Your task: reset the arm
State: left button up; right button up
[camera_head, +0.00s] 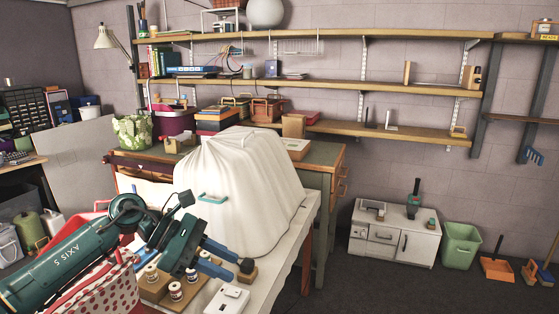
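My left arm comes in from the lower left, and its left gripper (240,271) hangs over the near end of the white table. The two blue fingers point right and down and stand apart with nothing visible between them, so it is open. Below and beside it is a wooden rack with several thread spools (176,291). My forearm hides part of a red-and-white polka-dot basket (112,290). My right gripper does not show.
A large white cloth-draped shape (240,190) stands on the table just behind the gripper. A small white box (228,299) lies at the near edge. A white cabinet (395,232), a green bin (461,246) and an orange dustpan (497,269) stand on the floor at right. Open floor lies between.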

pick_arm(q)
jog(key=s+d+f+n+t+h, duration=0.2)
jog(key=s+d+n+h, duration=0.3)
jog(key=d+n+h, duration=0.3)
jog(key=s+a+f+n+t+y, duration=0.25)
jog(key=f+n+t+y, duration=0.4)
jog(key=n, duration=0.95)
jog(key=s+a+f+n+t+y, duration=0.2)
jog(key=a+f+n+t+y, duration=0.45)
jog(key=n, duration=1.05)
jog(key=s+a+f+n+g+y, duration=0.2)
jog(key=s+f+n+g+y, duration=0.1)
jog(key=s+f+n, duration=0.8)
jog(key=shift+s+a+f+g, duration=0.15)
jog(key=shift+s+f+g, duration=0.8)
jog(key=shift+s, duration=0.1)
jog(key=shift+a, duration=0.1)
